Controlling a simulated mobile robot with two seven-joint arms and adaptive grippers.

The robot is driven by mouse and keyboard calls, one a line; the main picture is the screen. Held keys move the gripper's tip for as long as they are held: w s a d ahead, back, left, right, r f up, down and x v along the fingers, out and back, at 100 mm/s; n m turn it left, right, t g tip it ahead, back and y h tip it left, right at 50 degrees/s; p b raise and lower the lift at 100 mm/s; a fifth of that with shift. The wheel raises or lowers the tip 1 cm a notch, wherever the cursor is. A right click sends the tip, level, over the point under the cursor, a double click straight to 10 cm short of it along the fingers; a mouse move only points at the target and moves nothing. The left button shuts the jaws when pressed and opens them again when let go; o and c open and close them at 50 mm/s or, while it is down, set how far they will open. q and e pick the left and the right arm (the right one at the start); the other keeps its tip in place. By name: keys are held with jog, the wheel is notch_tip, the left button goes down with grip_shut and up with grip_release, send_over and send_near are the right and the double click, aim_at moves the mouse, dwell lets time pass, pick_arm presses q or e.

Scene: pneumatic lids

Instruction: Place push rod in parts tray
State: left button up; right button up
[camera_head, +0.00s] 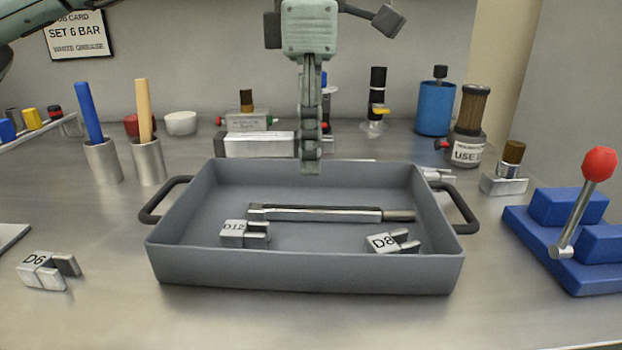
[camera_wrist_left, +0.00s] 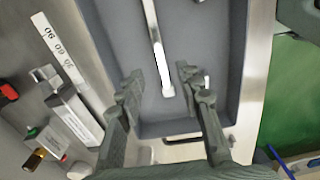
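The push rod (camera_head: 315,213), a long metal rod with a thinner right end, lies flat in the grey parts tray (camera_head: 305,272). In the left wrist view the push rod (camera_wrist_left: 154,32) runs down the tray floor, its near end between and beyond my fingers. My left gripper (camera_head: 311,168) points down over the tray's back part, behind the rod and apart from it in the head view. In the left wrist view my left gripper (camera_wrist_left: 159,76) has its fingers spread with nothing held. My right gripper is not in view.
Blocks marked D12 (camera_head: 233,234) and D8 (camera_head: 383,243) are in the tray; block D6 (camera_head: 42,270) is on the bench. A blue fixture with a red-knobbed lever (camera_head: 598,164) stands right. Cups, cylinders and a valve body (camera_head: 258,144) line the back.

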pick_arm(q)
jog(key=shift+r, duration=2.2)
